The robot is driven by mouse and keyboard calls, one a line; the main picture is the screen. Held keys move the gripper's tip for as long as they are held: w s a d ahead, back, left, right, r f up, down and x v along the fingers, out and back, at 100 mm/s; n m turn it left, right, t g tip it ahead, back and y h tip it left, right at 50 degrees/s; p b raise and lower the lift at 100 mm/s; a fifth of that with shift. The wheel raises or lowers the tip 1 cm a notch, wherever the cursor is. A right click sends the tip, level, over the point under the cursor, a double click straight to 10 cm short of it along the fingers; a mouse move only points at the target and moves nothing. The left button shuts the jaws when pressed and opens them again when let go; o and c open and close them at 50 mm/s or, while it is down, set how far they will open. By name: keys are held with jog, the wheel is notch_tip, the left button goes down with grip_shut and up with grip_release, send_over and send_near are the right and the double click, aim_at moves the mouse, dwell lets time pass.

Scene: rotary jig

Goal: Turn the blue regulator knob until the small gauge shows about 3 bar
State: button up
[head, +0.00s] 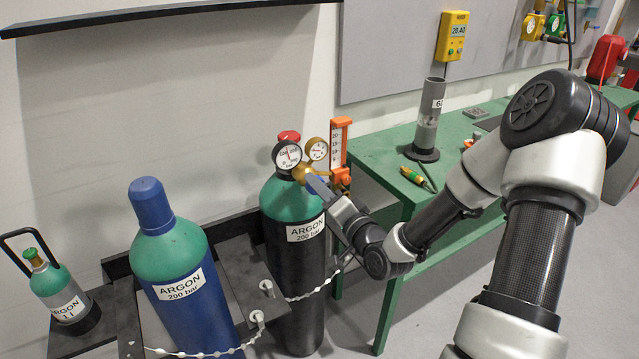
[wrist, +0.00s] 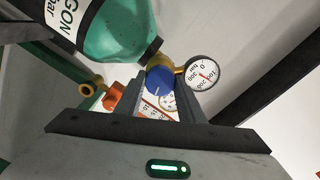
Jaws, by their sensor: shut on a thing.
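The blue regulator knob (wrist: 159,80) shows in the wrist view between my two fingers, below the brass regulator body. My gripper (wrist: 158,88) is shut on the knob; its tip meets the regulator in the head view (head: 314,182). The small gauge (head: 317,149) has a brass rim and a white face in the head view. In the wrist view it shows partly between the fingers (wrist: 168,102); its reading is too small to tell. The larger black-rimmed gauge (head: 287,155) is marked to 300 bar in the wrist view (wrist: 203,72).
The regulator sits on a green-topped argon cylinder (head: 290,208), held by a chain. An orange flow tube (head: 340,142) stands right beside the small gauge. A blue-capped argon cylinder (head: 170,255) stands to the left. A green bench (head: 375,160) lies close on the right.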

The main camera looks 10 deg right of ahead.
jog(key=m+p, duration=0.2)
jog(key=m, duration=0.3)
jog(key=shift+f, duration=0.1)
dwell(0.4)
jog(key=o, duration=1)
jog(key=shift+o, duration=0.2)
jog(key=p+v, duration=0.6)
jog(key=v, duration=1.1)
jog(key=shift+s+p, duration=0.2)
jog(key=shift+p, duration=0.15)
